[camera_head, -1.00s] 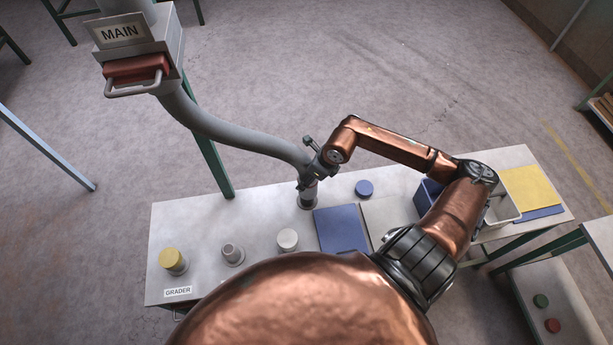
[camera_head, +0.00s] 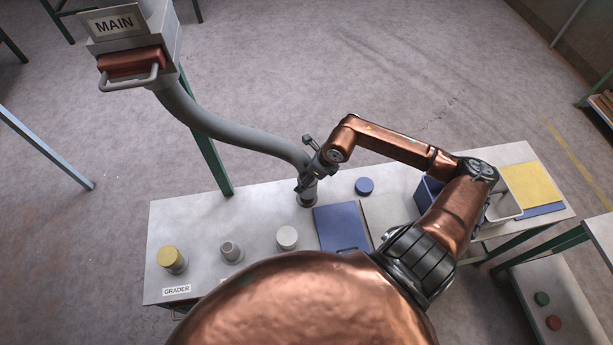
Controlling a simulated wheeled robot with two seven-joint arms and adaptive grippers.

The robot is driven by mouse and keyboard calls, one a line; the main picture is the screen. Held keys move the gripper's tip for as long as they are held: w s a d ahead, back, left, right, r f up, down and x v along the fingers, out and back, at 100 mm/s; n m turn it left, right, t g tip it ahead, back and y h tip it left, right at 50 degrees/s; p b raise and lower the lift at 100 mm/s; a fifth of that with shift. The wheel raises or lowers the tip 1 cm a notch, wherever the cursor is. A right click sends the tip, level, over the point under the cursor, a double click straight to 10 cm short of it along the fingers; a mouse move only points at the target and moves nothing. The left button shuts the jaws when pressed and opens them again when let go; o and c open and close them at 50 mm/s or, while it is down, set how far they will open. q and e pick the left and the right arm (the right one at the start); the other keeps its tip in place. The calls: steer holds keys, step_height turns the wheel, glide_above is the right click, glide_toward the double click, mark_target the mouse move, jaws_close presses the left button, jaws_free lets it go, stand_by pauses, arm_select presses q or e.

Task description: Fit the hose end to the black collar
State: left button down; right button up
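A grey hose (camera_head: 225,129) runs from a hopper outlet marked MAIN (camera_head: 114,25) in a curve down to the bench. Its lower end is at my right gripper (camera_head: 306,163), whose dark fingers are shut around the hose. The hose end points down, directly over a short dark-rimmed collar (camera_head: 307,200) on the bench. The end looks to be at or in the collar's mouth; I cannot tell how deep, as the fingers partly cover the joint. My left gripper is not in view.
The bench (camera_head: 205,215) also holds a yellow-capped port (camera_head: 171,258), a bare grey port (camera_head: 231,252), a white-capped port (camera_head: 287,237), a blue disc (camera_head: 364,186), a blue folder (camera_head: 340,227) and bins at right.

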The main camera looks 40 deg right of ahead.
steer(key=v, duration=1.2)
steer(key=shift+s+f, duration=0.1)
